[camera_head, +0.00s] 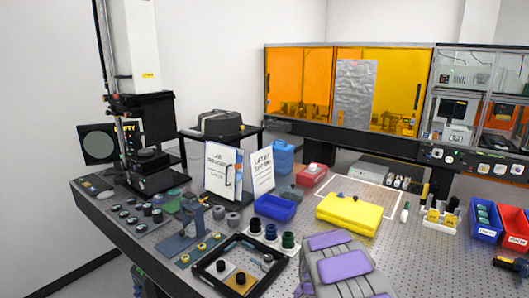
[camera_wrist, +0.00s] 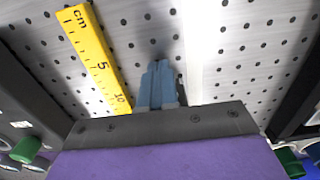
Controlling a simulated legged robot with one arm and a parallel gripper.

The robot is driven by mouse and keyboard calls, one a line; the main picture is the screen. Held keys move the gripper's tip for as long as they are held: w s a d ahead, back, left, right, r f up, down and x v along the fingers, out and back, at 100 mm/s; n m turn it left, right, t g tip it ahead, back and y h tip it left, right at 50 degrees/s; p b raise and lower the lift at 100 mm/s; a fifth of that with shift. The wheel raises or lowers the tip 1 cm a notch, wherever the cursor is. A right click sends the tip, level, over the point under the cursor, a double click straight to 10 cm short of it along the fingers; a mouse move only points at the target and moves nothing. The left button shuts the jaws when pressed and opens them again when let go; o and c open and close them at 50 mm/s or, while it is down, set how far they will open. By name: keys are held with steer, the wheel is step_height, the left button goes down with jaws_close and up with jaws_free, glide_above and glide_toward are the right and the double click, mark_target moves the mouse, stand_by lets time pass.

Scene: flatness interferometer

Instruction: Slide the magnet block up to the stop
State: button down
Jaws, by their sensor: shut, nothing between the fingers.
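My gripper (camera_wrist: 160,72) shows in the wrist view as two blue-grey fingers closed together with nothing between them, just above the perforated table top. A yellow centimetre ruler (camera_wrist: 96,58) lies to the left of the fingers. A pale strip (camera_wrist: 203,45) runs beside them on the right. In the head view my grey and purple arm fills the bottom middle, and the fingertips cannot be made out. I cannot pick out the magnet block or its stop with certainty in either view.
In the head view a black-framed tray (camera_head: 199,272) with small knobbed parts lies left of my arm.

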steer(key=shift+w+d+r, duration=0.1)
steer(key=shift+w+d, duration=0.45)
steer(key=shift+w, duration=0.25)
stand_by(1.0)
steer(key=shift+s+a, duration=0.1)
steer(key=shift+s, duration=0.05)
steer(key=shift+s+a+p, duration=0.2)
steer(key=shift+s+p, duration=0.15)
steer(key=shift+s, duration=0.05)
steer(key=shift+a, duration=0.15)
step_height(320, 180, up, 7)
steer(key=p, duration=0.2)
stand_by(0.6)
steer(key=shift+s, duration=0.1)
